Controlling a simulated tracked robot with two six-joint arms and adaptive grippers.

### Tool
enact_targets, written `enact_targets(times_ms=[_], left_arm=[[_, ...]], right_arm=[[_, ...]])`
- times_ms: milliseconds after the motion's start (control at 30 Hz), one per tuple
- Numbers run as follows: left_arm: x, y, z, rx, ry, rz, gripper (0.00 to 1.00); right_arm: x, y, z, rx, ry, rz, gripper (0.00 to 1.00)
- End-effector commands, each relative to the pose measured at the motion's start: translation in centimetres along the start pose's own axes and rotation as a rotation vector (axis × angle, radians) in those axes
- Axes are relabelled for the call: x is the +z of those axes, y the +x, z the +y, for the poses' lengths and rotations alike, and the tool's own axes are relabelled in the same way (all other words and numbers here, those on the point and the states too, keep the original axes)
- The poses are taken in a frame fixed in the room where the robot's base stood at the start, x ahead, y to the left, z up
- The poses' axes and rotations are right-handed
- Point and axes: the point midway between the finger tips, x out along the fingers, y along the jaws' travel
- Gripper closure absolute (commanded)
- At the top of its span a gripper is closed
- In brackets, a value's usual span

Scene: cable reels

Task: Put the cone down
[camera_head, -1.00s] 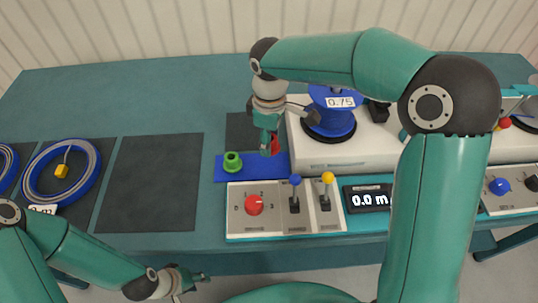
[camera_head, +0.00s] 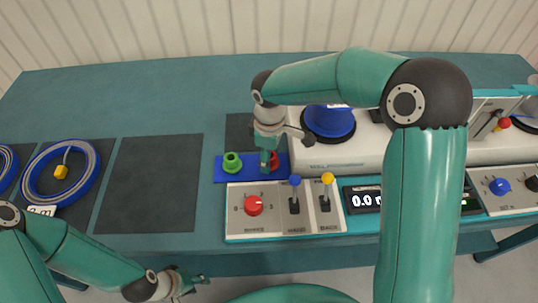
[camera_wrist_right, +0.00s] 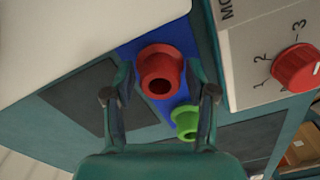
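The red cone (camera_head: 274,159) stands on the right part of the blue mat (camera_head: 222,173), partly hidden by my right gripper in the head view. In the right wrist view the cone (camera_wrist_right: 160,70) sits upright between the fingertips of my right gripper (camera_wrist_right: 161,85), hole towards the camera. The fingers are spread, with a narrow gap showing on either side of the cone. In the head view my right gripper (camera_head: 268,160) points down at the mat. My left gripper (camera_head: 196,280) is low at the front, away from the cone; its finger opening is too small to make out.
A green cone (camera_head: 232,162) stands on the mat's left part, near the red one. A control panel (camera_head: 285,225) with a red knob and levers lies in front. A white machine with a blue reel (camera_head: 328,121) stands right. Dark pads and cable coils lie left.

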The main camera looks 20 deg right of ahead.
Motion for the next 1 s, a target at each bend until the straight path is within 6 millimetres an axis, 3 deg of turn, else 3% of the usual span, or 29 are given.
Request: enact_targets(times_ms=[100, 533, 1000], left_arm=[[0.0, 0.0, 0.0, 0.000, 0.000, 0.000, 0.60], [0.0, -0.1, 0.1, 0.000, 0.000, 0.000, 0.60], [0.0, -0.5, 0.2, 0.000, 0.000, 0.000, 0.60]], right_arm=[[0.0, 0.0, 0.0, 0.000, 0.000, 0.000, 0.25], [-0.1, -1.0, 0.1, 0.002, 0.000, 0.001, 0.25], [-0.2, -9.7, 0.0, 0.002, -0.002, 0.003, 0.25]])
